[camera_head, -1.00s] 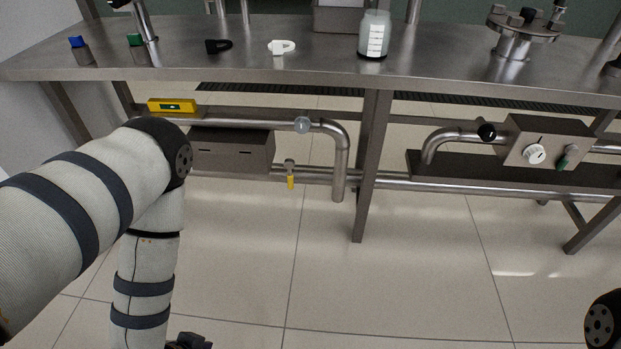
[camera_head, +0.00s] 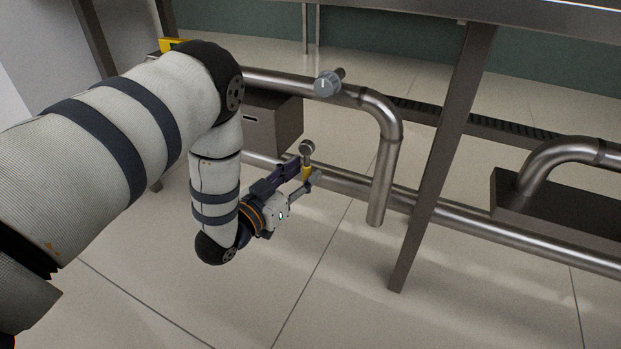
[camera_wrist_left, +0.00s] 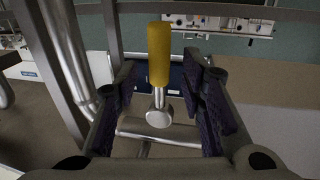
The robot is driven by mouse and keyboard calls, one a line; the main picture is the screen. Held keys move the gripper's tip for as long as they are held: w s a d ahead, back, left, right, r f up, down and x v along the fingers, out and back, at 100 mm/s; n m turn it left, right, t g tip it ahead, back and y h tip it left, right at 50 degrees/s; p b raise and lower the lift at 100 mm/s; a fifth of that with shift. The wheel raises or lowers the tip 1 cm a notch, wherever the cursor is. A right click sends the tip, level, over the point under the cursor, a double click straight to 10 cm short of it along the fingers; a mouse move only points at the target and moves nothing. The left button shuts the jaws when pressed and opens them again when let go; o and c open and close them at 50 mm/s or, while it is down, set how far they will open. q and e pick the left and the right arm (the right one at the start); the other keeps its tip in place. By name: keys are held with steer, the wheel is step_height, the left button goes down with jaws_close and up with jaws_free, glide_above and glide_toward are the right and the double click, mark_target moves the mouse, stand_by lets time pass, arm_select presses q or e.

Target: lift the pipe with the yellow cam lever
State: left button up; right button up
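In the left wrist view, the yellow lever (camera_wrist_left: 159,52) lies between the two dark, spread fingers, with a visible gap on both sides. The round metal knob (camera_wrist_left: 158,117) and a crosswise steel pipe (camera_wrist_left: 185,133) show beyond it. My right gripper is not in view.
A bent upper pipe (camera_head: 385,115) with a grey knob (camera_head: 327,84) runs above and right of my gripper. A grey box (camera_head: 285,125) sits behind my forearm. A table leg (camera_head: 440,160) stands to the right. The floor below is open.

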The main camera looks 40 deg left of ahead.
arm_select(q)
steer(key=shift+w, duration=0.95)
jaws_close()
